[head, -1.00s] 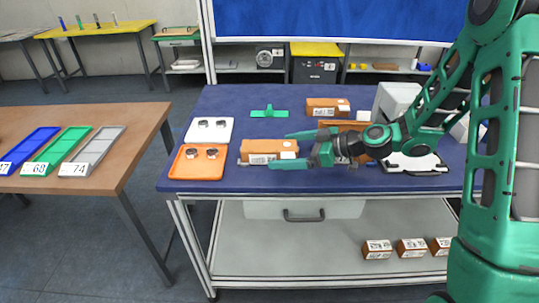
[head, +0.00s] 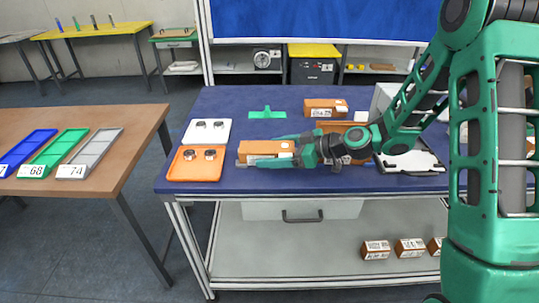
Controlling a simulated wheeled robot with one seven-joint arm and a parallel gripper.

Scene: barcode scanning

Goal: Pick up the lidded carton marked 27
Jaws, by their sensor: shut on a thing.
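A brown carton (head: 262,147) with a white label lies near the front of the blue-topped table (head: 222,104). My gripper (head: 268,151) reaches in from the right, one finger along its far side and one along its near side, and is shut on it. The carton appears to be still at table level. Its number is too small to read, so I cannot tell whether it is marked 27. Another brown carton (head: 325,106) lies farther back. More brown box surface shows behind my wrist, partly hidden.
An orange tray (head: 177,172) and a white tray (head: 190,139), each with dark round items, lie left of the held carton. A green piece (head: 266,113) lies behind it. A black-and-white board (head: 432,161) lies at right. Several cartons sit on the lower shelf (head: 300,262).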

